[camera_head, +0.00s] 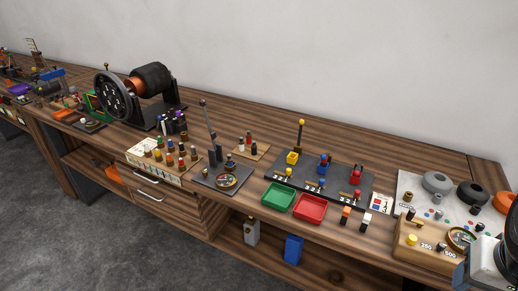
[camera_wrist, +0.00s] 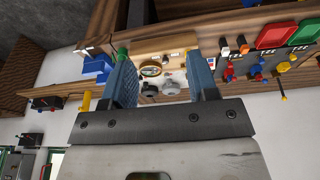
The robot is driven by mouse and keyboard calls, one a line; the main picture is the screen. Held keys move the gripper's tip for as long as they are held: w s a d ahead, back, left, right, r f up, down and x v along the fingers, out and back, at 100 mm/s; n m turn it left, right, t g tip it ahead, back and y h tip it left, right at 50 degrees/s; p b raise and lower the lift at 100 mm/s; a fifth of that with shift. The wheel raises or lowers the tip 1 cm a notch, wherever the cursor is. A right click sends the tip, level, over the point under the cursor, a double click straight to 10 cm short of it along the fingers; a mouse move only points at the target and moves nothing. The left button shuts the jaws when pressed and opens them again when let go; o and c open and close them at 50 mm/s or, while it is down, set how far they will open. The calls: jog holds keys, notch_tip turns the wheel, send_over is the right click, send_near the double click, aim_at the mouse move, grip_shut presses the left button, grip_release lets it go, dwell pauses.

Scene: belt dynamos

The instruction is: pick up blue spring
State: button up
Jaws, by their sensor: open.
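A small blue piece (camera_head: 323,161), which may be the blue spring, stands on a dark numbered board (camera_head: 345,188) between a yellow piece (camera_head: 292,158) and a red piece (camera_head: 356,173). Its coils are too small to make out. In the wrist view, small blue parts show at the right (camera_wrist: 256,71), but I cannot tell which is the spring. My gripper (camera_wrist: 163,72) is open with nothing between its blue-padded fingers. It is well apart from the board. The fingers are not clearly seen in the head view.
A green tray (camera_head: 278,187) and a red tray (camera_head: 325,207) sit before the board. A tall yellow-topped post (camera_head: 301,134) rises behind it. Grey, black and orange rings lie on a white panel (camera_head: 410,182) at the right. A dial box (camera_head: 428,243) stands near my arm.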

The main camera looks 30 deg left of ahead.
jog(key=w+a+f+m+g+y, duration=0.15)
jog(key=w+a+m+y, duration=0.25)
jog(key=w+a, duration=0.85)
jog(key=w+a+m+g+y, duration=0.25)
jog(key=w+a, duration=0.65)
jog(key=a, duration=0.7)
jog(key=w+a+f+m+y, duration=0.2)
jog(key=w+a+f, duration=0.1)
jog(key=a, duration=0.5)
jog(key=w+a+f+m+y, duration=0.1)
jog(key=w+a+f+m, duration=0.1)
jog(key=w+a, duration=0.35)
jog(key=m+g+y, duration=0.1)
jog(key=m+y, duration=0.2)
jog(key=m, duration=0.2)
send_near(230, 164)
jog(key=shift+a+r, duration=1.1)
jog(key=shift+a, duration=0.25)
jog(key=shift+x, duration=1.3)
jog(key=shift+f, duration=0.1)
